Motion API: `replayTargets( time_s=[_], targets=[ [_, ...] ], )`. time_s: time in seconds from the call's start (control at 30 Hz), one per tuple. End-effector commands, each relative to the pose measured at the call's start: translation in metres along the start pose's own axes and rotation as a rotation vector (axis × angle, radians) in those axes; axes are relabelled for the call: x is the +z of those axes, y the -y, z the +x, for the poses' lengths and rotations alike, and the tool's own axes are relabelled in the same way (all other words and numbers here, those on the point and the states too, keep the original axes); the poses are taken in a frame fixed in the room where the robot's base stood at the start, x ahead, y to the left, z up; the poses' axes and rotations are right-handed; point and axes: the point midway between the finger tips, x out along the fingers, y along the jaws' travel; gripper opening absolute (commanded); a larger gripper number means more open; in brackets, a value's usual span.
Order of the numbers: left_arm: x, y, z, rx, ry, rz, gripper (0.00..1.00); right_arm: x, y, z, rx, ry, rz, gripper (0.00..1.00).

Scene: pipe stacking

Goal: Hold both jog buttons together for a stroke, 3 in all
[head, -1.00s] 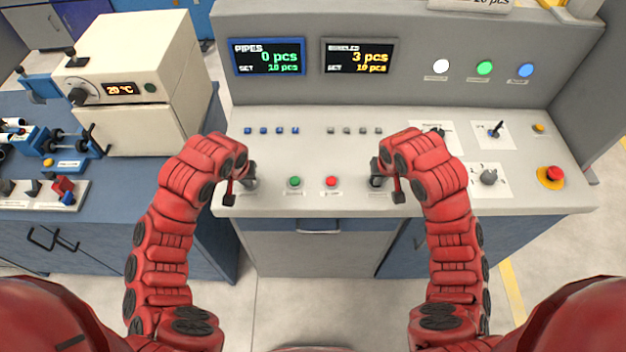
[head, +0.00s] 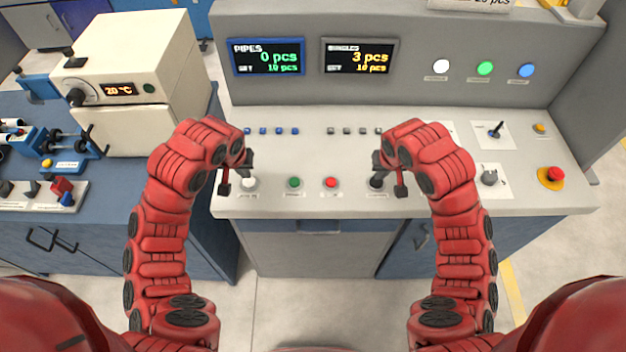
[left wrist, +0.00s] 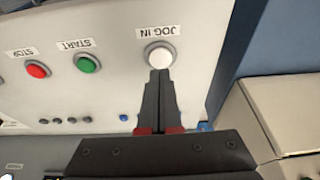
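The white jog button (head: 249,183) is at the left of the console's front row; it shows in the left wrist view (left wrist: 159,56) under the label JOG IN. My left gripper (head: 249,168) is just above it, pointing down. In the left wrist view its fingers (left wrist: 159,78) are together and empty, their tips overlapping the button's edge; I cannot tell if they touch. A dark button (head: 376,182), its label unreadable, is at the right of the row. My right gripper (head: 378,164) is just above it; its finger opening is too small to judge.
Between them are the green START button (head: 295,183) and red STOP button (head: 331,183). A red emergency stop (head: 555,175) is at the right. The left display (head: 267,57) reads 0 pcs, the right display (head: 358,56) 3 pcs. A cream oven (head: 130,80) stands left.

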Motion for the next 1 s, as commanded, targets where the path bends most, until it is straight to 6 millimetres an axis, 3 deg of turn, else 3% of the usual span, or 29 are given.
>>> replayTargets(
  time_s=[0.5, 1.0],
  targets=[
    [-0.015, 0.001, -0.051, -0.003, 0.002, 0.001, 0.00, 0.000, 0.000, 0.000, 0.000, 0.000, 0.000, 0.00],
    [-0.016, 0.001, -0.054, -0.002, 0.003, 0.000, 0.00, 0.000, 0.000, 0.000, 0.000, 0.000, 0.000, 0.00]
  ],
)
